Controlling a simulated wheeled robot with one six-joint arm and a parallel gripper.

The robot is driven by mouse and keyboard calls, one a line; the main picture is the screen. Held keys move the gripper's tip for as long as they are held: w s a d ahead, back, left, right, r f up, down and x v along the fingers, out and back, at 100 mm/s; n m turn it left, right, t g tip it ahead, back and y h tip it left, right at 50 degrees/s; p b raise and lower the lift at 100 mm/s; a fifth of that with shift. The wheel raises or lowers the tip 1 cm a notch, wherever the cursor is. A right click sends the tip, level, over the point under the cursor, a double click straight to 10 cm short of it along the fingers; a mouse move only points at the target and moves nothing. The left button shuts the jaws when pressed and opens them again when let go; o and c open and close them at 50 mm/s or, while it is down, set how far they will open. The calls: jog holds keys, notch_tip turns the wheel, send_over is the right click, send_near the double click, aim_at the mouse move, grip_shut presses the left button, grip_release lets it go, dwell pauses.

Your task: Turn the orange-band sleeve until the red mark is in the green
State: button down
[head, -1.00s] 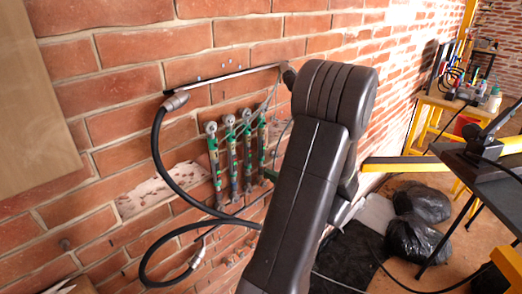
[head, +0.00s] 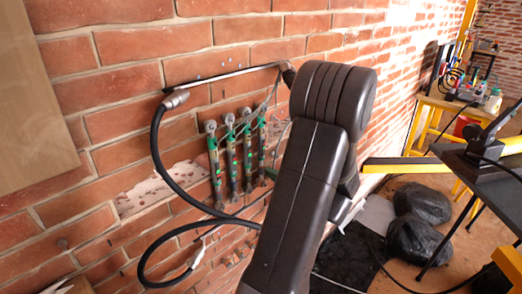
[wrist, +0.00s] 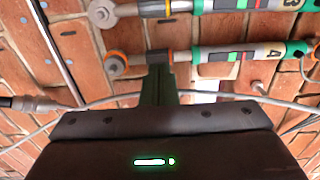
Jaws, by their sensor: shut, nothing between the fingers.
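In the wrist view, a rod-like gauge (wrist: 215,53) numbered 4 lies across the picture, with green bands and a small dark window. An orange ring (wrist: 109,58) is at its left end, around a grey round end piece. A dark sleeve (wrist: 159,56) sits just right of the orange ring. My gripper (wrist: 159,72) is shut and empty, its narrow fingertips at the lower edge of the dark sleeve; I cannot tell whether they touch it. In the head view my arm hides the gripper.
A second gauge (wrist: 225,6) numbered 3 runs parallel above. In the head view several gauges (head: 232,160) hang upright on the brick wall (head: 120,60). A black hose (head: 156,150) loops left of them. A grey cable (wrist: 215,97) crosses behind my fingers.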

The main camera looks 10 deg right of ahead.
jog(key=shift+w+a, duration=0.2)
jog(key=shift+w, duration=0.05)
jog(key=shift+s+a+b, duration=0.5)
jog(key=shift+a+b, duration=0.1)
dwell(0.7)
jog(key=shift+s, duration=0.1)
jog(key=shift+s+d+b, duration=0.3)
jog(key=shift+b, duration=0.15)
jog(key=shift+w, duration=0.1)
dwell(0.4)
jog(key=shift+w+d, duration=0.45)
jog(key=shift+d, duration=0.1)
jog(key=shift+w+a+b, duration=0.25)
jog(key=shift+w+b, duration=0.1)
jog(key=shift+b, duration=0.05)
dwell(0.4)
jog(key=shift+s+a+b, duration=0.5)
jog(key=shift+a, duration=0.15)
dwell(0.4)
